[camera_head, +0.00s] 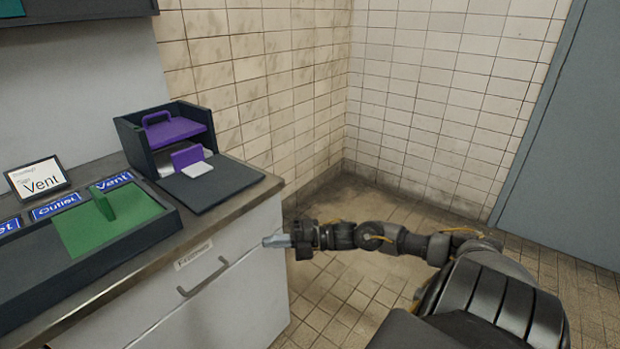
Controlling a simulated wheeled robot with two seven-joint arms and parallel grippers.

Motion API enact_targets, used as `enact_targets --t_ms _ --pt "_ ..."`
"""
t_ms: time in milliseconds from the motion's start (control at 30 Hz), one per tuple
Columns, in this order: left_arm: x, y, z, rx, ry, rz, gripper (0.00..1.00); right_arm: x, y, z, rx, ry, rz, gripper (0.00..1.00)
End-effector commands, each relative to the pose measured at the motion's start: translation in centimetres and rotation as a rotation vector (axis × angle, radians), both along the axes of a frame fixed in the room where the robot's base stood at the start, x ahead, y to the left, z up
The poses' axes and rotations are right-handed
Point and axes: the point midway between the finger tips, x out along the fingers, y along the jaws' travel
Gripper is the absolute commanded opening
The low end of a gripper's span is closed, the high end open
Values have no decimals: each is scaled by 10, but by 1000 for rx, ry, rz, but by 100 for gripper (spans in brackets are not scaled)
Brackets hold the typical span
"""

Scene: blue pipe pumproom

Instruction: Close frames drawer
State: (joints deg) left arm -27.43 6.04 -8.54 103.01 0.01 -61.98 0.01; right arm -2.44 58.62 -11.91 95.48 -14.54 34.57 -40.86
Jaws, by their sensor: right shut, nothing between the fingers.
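The drawer front (240,284) is a pale panel below the counter at the lower left. It has a grey bar handle (203,277) and a small white label (193,255) above it, too blurred to read surely. The front looks about in line with the cabinet face; I cannot tell whether a small gap is left. My right gripper (277,241) is shut and empty. It appears beside the right end of the cabinet front, right of the handle; contact is unclear. My left gripper is out of view.
A tiled wall stands behind. Tiled floor (350,290) is open at right, with a grey door (570,140).

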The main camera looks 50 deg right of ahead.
Motion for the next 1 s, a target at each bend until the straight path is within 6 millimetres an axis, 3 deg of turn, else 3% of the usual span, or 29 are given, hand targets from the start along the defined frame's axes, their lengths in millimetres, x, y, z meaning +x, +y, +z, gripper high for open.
enact_targets --t_ms 100,400,1000 --pt "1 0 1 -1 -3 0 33 -17 -17 -4 -4 8 8 0" --pt "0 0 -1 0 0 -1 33 -44 -46 -2 0 4 16 0" --pt "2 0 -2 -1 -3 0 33 -50 -54 -3 8 18 11 0"
